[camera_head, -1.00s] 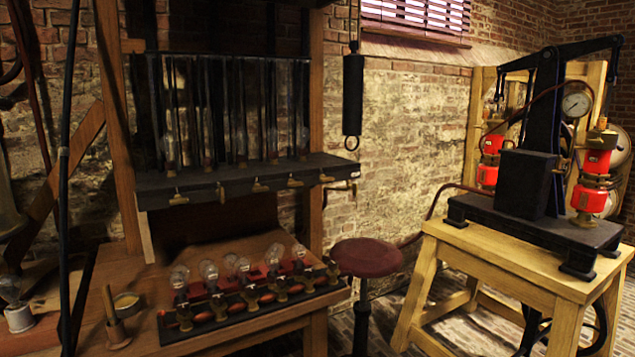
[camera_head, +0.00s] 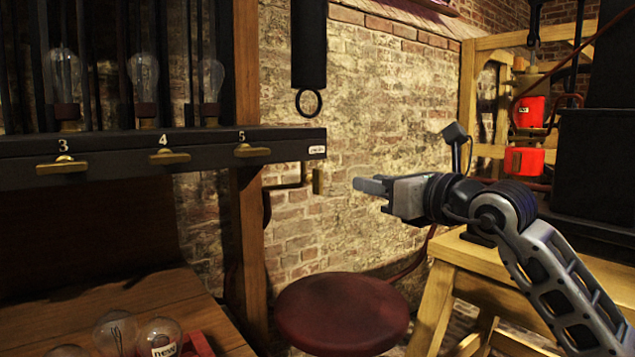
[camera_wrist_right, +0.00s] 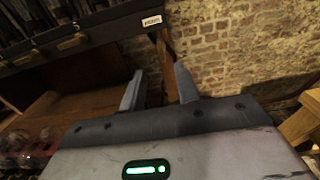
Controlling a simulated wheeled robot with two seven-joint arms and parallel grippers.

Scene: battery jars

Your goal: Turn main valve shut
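A brass valve fitting (camera_head: 317,181) with a short upright handle sits on a bent pipe below the right end of the dark shelf, under a small white label (camera_head: 316,150) that is too small to read. I take it to be the main valve. My right gripper (camera_head: 370,187) points left toward it, in front of the brick wall and apart from it in the picture. In the right wrist view its two fingers (camera_wrist_right: 158,88) are spread with nothing between them. The label also shows there (camera_wrist_right: 152,20); the valve is not clear. My left gripper is not in view.
The dark shelf (camera_head: 100,160) carries numbered brass taps, including tap 5 (camera_head: 252,151). A wooden post (camera_head: 247,250) stands under it. A black cylinder with a ring (camera_head: 308,103) hangs above. A red stool (camera_head: 342,313) is below; a wooden stand (camera_head: 433,310) is at right.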

